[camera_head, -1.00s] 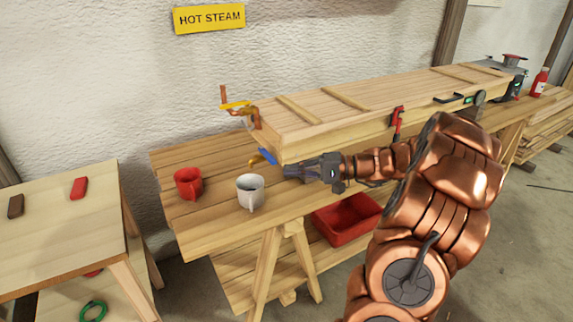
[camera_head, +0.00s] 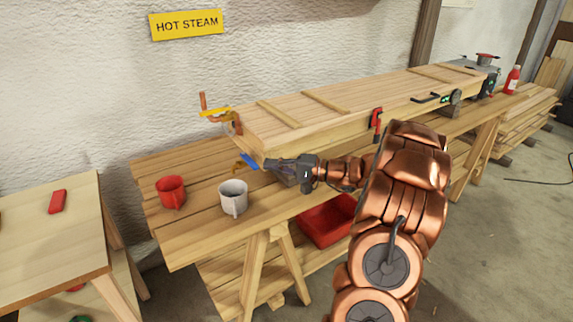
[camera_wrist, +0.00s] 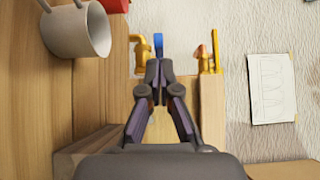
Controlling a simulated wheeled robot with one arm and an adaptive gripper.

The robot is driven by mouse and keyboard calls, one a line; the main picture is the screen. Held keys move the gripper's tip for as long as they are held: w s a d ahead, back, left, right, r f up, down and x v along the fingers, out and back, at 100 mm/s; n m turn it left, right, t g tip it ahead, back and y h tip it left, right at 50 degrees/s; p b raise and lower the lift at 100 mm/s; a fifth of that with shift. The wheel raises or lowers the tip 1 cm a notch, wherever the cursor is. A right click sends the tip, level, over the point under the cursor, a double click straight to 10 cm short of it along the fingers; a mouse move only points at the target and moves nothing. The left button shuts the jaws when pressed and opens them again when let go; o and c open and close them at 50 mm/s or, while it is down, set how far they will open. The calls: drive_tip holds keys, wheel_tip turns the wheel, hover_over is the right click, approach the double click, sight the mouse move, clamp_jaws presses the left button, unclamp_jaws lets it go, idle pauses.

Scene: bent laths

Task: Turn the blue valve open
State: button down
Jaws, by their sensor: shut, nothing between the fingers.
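The blue valve handle (camera_head: 249,162) sits on a brass pipe fitting low at the near left end of the long wooden box. In the wrist view the blue handle (camera_wrist: 158,45) stands just beyond my fingertips, with its brass fitting (camera_wrist: 141,50) to the left. My gripper (camera_head: 268,164) is at the box's end, close to the blue handle. In the wrist view my gripper (camera_wrist: 159,66) has its fingertips together and nothing between them. I cannot tell whether the tips touch the handle. A second valve with a yellow handle (camera_head: 215,112) is higher, on a copper pipe.
A white mug (camera_head: 232,198) and a red mug (camera_head: 171,192) stand on the bench left of my gripper. The wooden box (camera_head: 330,110) carries a red clamp (camera_head: 376,124). A yellow HOT STEAM sign (camera_head: 187,24) hangs on the wall. A red bin (camera_head: 326,222) is below the bench.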

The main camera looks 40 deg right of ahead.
drive_tip(key=shift+w+a, duration=0.4)
drive_tip(key=shift+w, duration=0.1)
drive_tip(key=shift+a+b, duration=0.15)
drive_tip(key=shift+b, duration=0.35)
